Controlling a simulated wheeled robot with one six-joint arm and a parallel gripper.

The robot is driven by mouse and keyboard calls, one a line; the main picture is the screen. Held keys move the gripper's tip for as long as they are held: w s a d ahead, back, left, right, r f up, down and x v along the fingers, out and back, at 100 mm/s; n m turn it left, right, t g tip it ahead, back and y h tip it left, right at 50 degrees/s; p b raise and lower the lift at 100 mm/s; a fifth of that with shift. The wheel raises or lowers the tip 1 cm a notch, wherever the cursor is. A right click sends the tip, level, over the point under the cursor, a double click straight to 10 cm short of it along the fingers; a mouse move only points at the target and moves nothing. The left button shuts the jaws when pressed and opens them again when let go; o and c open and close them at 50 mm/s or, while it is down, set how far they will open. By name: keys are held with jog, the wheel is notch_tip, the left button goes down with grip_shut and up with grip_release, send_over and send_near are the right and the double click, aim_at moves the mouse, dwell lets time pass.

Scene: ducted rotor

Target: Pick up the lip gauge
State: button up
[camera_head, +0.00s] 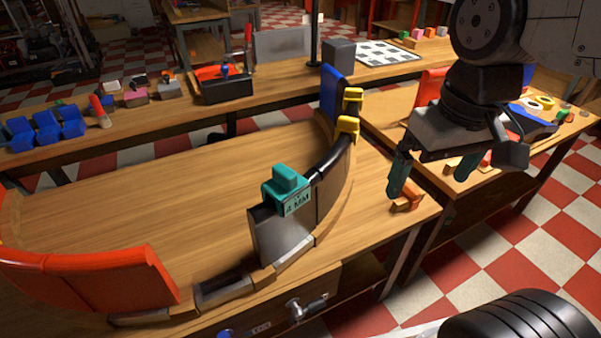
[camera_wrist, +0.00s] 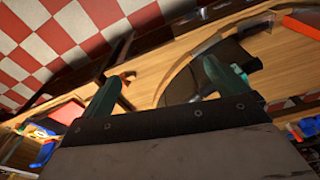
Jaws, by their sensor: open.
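The lip gauge (camera_head: 286,186) is a teal block with a raised top and a "4 MM" label. It sits on the near end of the curved dark wall segment (camera_head: 283,232) on the wooden table. My gripper (camera_head: 432,180) has teal fingers and is in the air to the right of the gauge, apart from it. In the wrist view my gripper (camera_wrist: 168,50) is open with nothing between its fingers. A teal patch (camera_wrist: 239,70) beside the right finger there looks like the gauge, partly hidden.
Yellow clips (camera_head: 348,126) and a blue segment (camera_head: 333,90) stand farther along the curved wall. A red curved segment (camera_head: 95,278) is at the near left. An orange part (camera_head: 407,200) lies near the table's right edge. The table's middle (camera_head: 170,210) is clear.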

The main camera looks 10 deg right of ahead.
jog(key=w+a+n, duration=0.3)
jog(key=w+a, duration=0.5)
jog(key=w, duration=0.2)
jog(key=n+g, duration=0.1)
jog(key=n, duration=0.1)
send_over(285, 171)
jog(key=d, duration=0.2)
notch_tip(285, 171, down, 4)
jog(key=r, duration=0.1)
jog(key=shift+n, duration=0.3)
jog(key=f, duration=0.3)
jog(key=a+f, duration=0.1)
jog(key=f, duration=0.1)
jog(key=a+f, duration=0.1)
jog(key=f, duration=0.2)
jog(key=shift+f, duration=0.35)
jog(key=c, duration=1.2)
jog(key=shift+r, duration=0.1)
